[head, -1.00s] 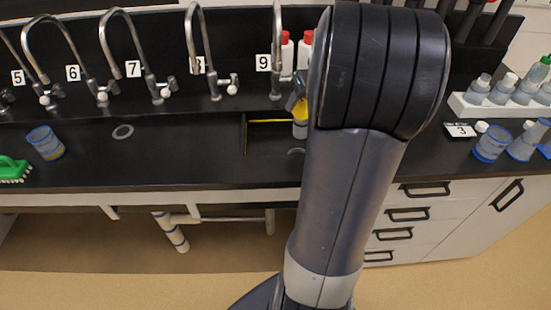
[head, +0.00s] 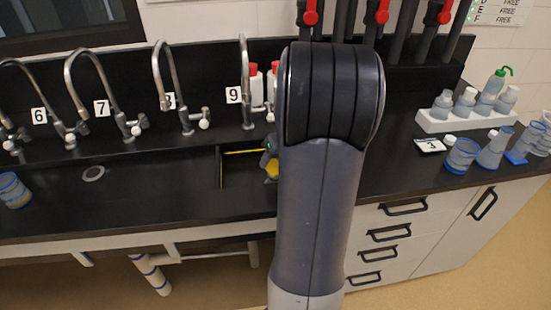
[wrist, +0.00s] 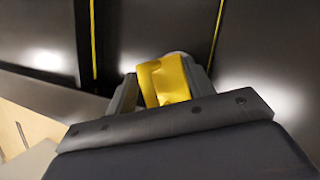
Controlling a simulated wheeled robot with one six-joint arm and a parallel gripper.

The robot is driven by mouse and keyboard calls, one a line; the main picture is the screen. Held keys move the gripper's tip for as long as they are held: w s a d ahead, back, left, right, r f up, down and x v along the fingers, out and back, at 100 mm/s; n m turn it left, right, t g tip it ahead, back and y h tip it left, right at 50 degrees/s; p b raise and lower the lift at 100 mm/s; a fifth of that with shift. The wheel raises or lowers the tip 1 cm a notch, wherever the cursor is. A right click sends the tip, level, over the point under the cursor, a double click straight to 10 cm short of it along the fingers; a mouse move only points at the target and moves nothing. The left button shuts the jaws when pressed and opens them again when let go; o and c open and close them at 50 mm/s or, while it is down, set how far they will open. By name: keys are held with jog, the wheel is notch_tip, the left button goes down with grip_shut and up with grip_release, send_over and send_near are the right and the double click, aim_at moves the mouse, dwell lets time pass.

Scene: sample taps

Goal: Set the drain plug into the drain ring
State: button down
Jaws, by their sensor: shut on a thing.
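My gripper (wrist: 160,72) is shut on a yellow block-like piece, which I take to be the drain plug (wrist: 165,84). A pale rounded edge shows behind it in the wrist view; its lower end is hidden. In the head view my arm covers most of the gripper, and only a bit of yellow (head: 272,168) shows left of the arm, by the recessed sink. A grey ring, which looks like the drain ring (head: 93,174), lies on the black surface at left, well apart from my gripper.
Curved taps with number cards (head: 233,95) line the back. A dark recess with a yellow edge (head: 245,152) lies just left of my arm. A blue-banded beaker (head: 14,190) stands far left. Bottles in a white rack (head: 440,124) and flasks stand right. The black surface around the ring is clear.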

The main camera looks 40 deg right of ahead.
jog(key=shift+f, duration=0.3)
jog(key=c, duration=0.6)
grip_release()
jog(key=shift+r, duration=0.5)
jog(key=v, duration=1.1)
jog(key=shift+s+d+r+p, duration=0.1)
jog(key=shift+s+r+p, duration=0.15)
jog(key=shift+p, duration=0.15)
